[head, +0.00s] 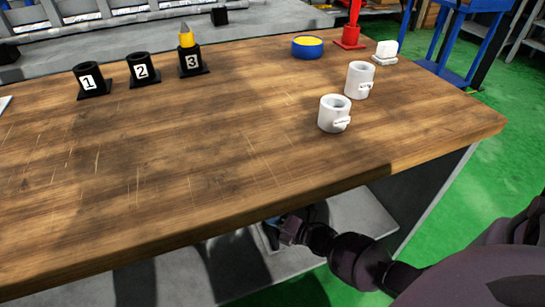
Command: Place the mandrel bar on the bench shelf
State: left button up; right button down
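My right arm comes in from the right and reaches under the front edge of the wooden bench top. Its gripper (274,232) is low, over the grey bench shelf (355,212), and partly hidden by the bench edge. Something small and bluish shows at its fingers, but I cannot tell what it is or whether the fingers are open or shut. I cannot make out a mandrel bar for certain in this view. My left gripper is not in view.
On the bench top (200,170) stand black holders numbered 1 (91,82), 2 (143,71) and 3 (192,63); the third holds a yellow, grey-tipped piece (186,36). Two white mugs (334,114) (359,80) and a blue-yellow round tin (307,47) stand at right. The front left is clear.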

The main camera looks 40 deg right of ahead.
jog(key=shift+w, duration=0.1)
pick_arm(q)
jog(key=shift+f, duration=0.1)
pick_arm(e)
jog(key=c, duration=0.9)
grip_release()
jog(key=shift+r, duration=0.2)
pick_arm(q)
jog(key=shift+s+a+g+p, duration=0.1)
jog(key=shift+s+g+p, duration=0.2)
jog(key=shift+p, duration=0.75)
pick_arm(e)
jog(key=v, duration=1.2)
jog(key=shift+f, duration=0.2)
